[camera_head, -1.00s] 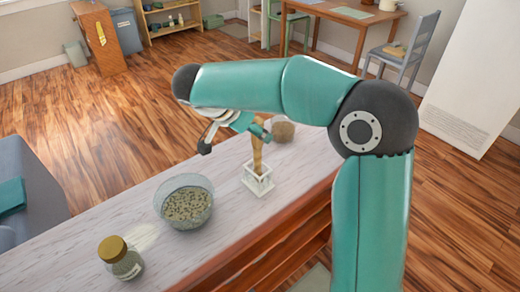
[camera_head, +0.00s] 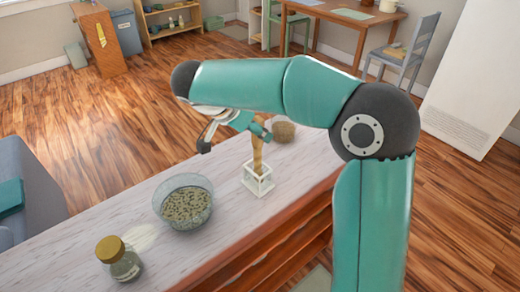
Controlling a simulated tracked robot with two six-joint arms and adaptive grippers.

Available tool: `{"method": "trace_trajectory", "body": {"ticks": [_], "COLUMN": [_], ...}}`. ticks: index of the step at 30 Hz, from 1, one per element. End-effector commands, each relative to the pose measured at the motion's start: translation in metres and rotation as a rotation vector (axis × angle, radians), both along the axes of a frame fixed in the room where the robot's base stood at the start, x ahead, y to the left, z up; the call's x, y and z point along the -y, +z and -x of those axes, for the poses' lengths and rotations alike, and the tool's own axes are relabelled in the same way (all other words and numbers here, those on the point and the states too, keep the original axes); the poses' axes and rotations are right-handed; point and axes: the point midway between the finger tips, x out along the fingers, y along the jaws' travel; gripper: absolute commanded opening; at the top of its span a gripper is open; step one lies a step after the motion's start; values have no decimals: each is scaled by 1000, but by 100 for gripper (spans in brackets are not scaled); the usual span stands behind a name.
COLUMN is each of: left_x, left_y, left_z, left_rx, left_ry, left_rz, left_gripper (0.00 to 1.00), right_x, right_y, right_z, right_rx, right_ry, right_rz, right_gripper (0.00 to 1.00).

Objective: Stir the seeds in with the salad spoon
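The salad spoon (camera_head: 258,153) is wooden and stands upright in a small white open-sided holder (camera_head: 258,187) on the counter. Its top is partly hidden by my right gripper. A clear glass bowl (camera_head: 160,207) left of the holder contains a layer of greenish-brown seeds (camera_head: 187,204). My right gripper (camera_head: 233,140) is above the counter, at the upper part of the spoon. Its fingers look spread apart, one left of the handle and one overlapping its top. I cannot tell whether it touches the spoon. My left gripper is out of view.
A round brown object (camera_head: 284,132) sits behind the holder. The long pale counter (camera_head: 230,235) has bare room in front of the bowl and holder.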

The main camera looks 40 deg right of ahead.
Motion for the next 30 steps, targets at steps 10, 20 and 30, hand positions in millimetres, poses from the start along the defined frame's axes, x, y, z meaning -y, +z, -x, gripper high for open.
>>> {"method": "trace_trajectory", "body": {"ticks": [10,20,30], "left_x": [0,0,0], "left_y": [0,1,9], "left_z": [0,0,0], "left_rx": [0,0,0], "left_ry": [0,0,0], "left_rz": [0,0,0], "left_gripper": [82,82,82], "right_x": [0,1,0], "right_y": [0,2,15], "right_z": [0,0,0], "right_rx": [1,1,1], "right_ry": [-1,-1,-1], "right_rz": [0,0,0], "right_gripper": [6,0,0]}}
